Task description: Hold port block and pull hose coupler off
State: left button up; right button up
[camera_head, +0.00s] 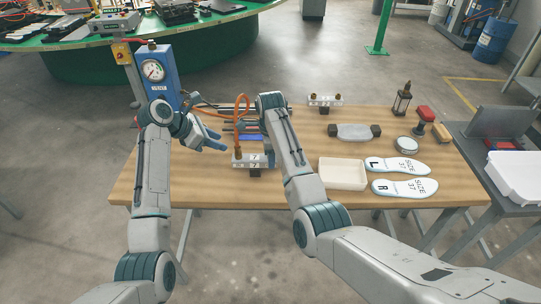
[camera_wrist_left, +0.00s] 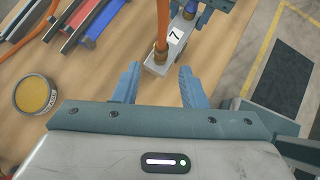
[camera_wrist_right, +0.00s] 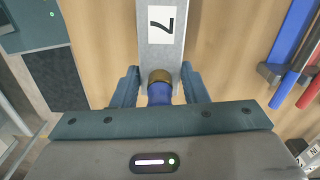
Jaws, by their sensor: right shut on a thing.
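The port block (camera_head: 253,160) is a grey bar with a white "7" label, on the table's left half. It also shows in the left wrist view (camera_wrist_left: 157,70) and right wrist view (camera_wrist_right: 159,48). An orange hose (camera_head: 238,124) rises from a brass hose coupler (camera_wrist_left: 160,53) at one end. A blue fitting with a brass collar (camera_wrist_right: 160,92) sits at the other end. My right gripper (camera_wrist_right: 159,76) is shut on the block at that end; its arm partly hides it in the head view. My left gripper (camera_wrist_left: 159,70) is open and empty, near the coupler.
A blue gauge post (camera_head: 157,75) stands behind the table's left end. Several coloured bars (camera_wrist_left: 82,22) lie near the block, with a round tin (camera_wrist_left: 37,94).

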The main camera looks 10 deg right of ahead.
aim_at(236, 141)
pick_arm(q)
jog(key=shift+x, duration=4)
grip_shut()
jog(key=shift+a, duration=0.1)
jog(key=shift+w+r, duration=0.1)
jog(key=shift+r, duration=0.35)
pick_arm(e)
jog(key=shift+f, duration=0.1)
pick_arm(q)
jog(key=shift+r, duration=1.15)
